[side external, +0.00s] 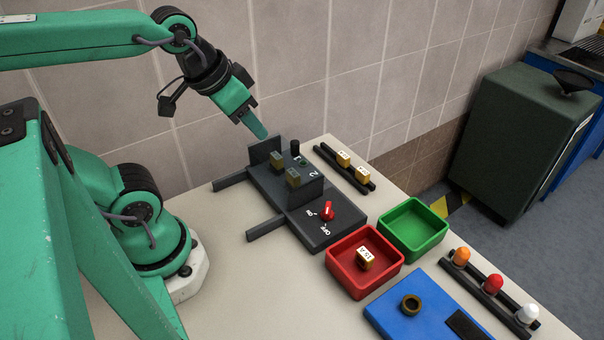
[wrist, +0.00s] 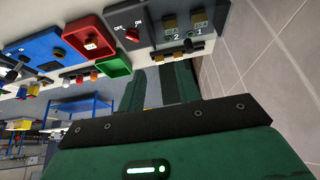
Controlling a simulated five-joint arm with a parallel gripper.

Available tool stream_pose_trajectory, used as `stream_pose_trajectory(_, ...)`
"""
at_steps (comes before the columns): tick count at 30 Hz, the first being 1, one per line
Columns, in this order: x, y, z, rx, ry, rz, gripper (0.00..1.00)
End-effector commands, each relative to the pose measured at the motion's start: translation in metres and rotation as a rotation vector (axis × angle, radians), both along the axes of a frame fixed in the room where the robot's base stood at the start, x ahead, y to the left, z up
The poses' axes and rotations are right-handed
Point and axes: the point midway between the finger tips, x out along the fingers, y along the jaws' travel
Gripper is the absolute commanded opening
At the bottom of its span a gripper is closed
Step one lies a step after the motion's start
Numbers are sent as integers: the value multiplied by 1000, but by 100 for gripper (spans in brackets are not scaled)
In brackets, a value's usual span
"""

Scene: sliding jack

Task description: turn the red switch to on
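The red switch (side external: 327,211) stands on the dark grey control box (side external: 318,234), beside white ON and OFF labels. It is small, and I cannot tell for sure which label it points to. It also shows near the top of the wrist view (wrist: 132,34). My gripper (side external: 262,133) is in the air above the far end of the box, well apart from the switch, pointing down and to the right.
Yellow blocks (side external: 292,178) sit in the box's slots behind the switch, near a black knob (side external: 295,147). A red tray (side external: 338,269) with a block and a green tray (side external: 437,226) stand to the right. A blue panel (side external: 392,318) lies nearer. A tiled wall (side external: 300,60) rises behind.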

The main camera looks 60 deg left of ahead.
Motion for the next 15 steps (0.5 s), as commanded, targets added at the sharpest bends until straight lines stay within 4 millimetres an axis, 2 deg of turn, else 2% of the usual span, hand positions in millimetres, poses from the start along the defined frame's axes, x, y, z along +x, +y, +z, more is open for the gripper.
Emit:
stream_pose_trajectory(8, 12, -5, -5, -36, 45, 53, 34)
stream_pose_trajectory(15, 37, -17, -18, -103, 137, 176, 34)
